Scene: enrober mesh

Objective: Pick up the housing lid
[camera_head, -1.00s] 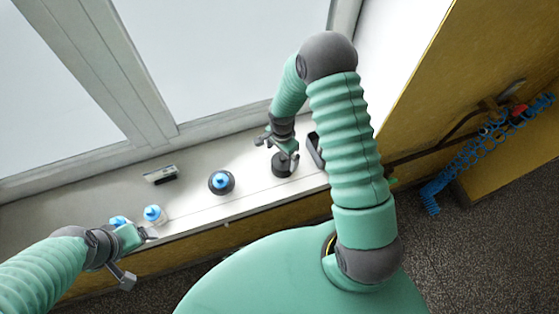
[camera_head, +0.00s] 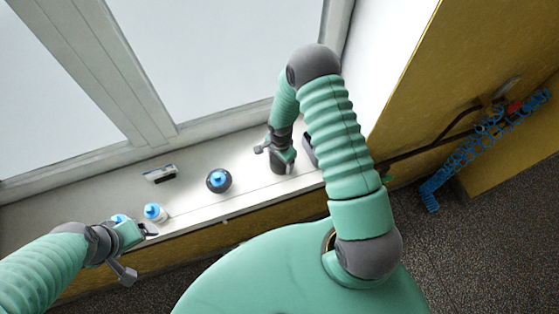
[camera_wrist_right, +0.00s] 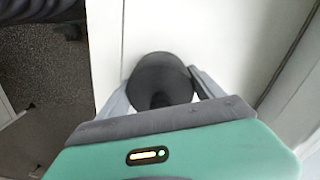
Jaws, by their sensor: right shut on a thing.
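The housing lid looks like a dark round piece with a small central knob. It shows in the right wrist view (camera_wrist_right: 160,72) between the two fingers and in the head view (camera_head: 278,168) at the right end of the white sill. My right gripper (camera_head: 284,156) comes down on it from above and is shut on it, one finger on each side. I cannot tell whether the lid touches the sill. My left gripper (camera_head: 149,230) is at the sill's front edge at lower left, close to a white bottle; its finger opening is not clear.
A dark round item with a blue top (camera_head: 218,180) stands mid-sill. A white bottle with a blue cap (camera_head: 154,212) and another blue-topped item (camera_head: 119,219) stand left. A small grey-black block (camera_head: 160,174) lies behind. A dark tray-like item (camera_head: 309,150) is right of my right gripper.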

